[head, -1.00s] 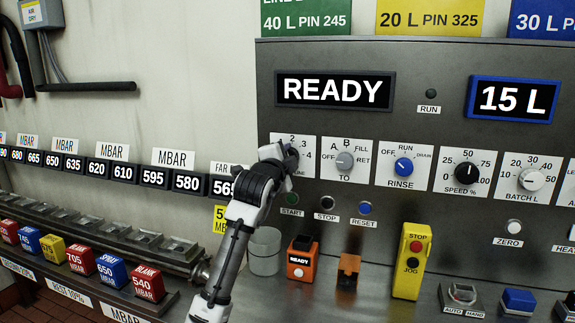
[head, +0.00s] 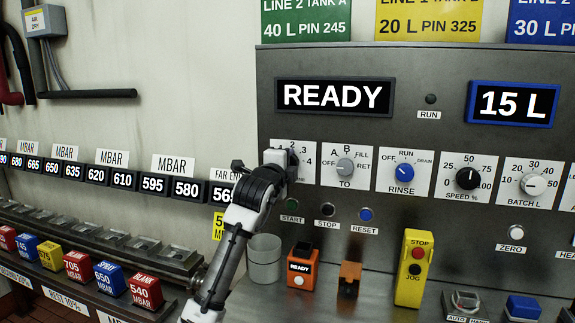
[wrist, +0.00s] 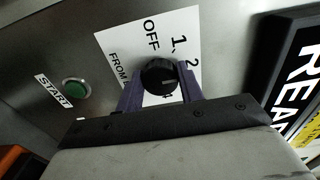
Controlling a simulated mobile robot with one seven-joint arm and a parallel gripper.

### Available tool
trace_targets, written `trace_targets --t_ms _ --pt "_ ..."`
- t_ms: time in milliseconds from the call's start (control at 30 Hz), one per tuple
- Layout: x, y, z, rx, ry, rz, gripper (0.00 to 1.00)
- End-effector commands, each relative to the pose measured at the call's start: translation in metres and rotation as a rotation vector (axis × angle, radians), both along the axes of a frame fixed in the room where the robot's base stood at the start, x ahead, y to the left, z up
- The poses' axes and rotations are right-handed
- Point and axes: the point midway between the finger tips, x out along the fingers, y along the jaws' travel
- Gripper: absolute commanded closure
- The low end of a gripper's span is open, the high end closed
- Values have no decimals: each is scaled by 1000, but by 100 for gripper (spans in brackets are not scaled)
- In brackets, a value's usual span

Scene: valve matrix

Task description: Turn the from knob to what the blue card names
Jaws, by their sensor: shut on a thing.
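The from knob (wrist: 160,76) is round and dark, on a white plate reading FROM, OFF, 1, 2 in the wrist view. My gripper (wrist: 160,91) is shut on it, with a purple finger on each side. A pale mark on the knob points right in that view; which label it meets is unclear. In the head view my gripper (head: 287,160) covers the knob and most of its plate (head: 306,158). The blue card (head: 542,22) is at the top right, cut off by the picture's edges; "LINE 2" and "30 L" show.
Right of the from knob are the TO knob (head: 345,167), the blue RINSE knob (head: 404,172) and the SPEED knob (head: 467,179). Below are START (head: 292,207), STOP and RESET buttons. A grey cup (head: 264,262) and an orange READY box (head: 301,265) stand beneath.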

Motion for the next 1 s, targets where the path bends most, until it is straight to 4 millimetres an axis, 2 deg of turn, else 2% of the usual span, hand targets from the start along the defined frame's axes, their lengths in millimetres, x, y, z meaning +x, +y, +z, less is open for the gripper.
trace_targets --t_ms 100,133,267,533,667,767,1000 --pt "0 0 0 -1 0 0 86" --pt "0 0 0 -1 0 0 59" --pt "0 0 0 -1 0 0 42" --pt "0 0 0 -2 1 0 41" --pt "-7 3 -1 -2 0 1 41" --pt "-21 7 -3 -3 -1 0 41" --pt "-74 24 -3 -1 -4 1 41"
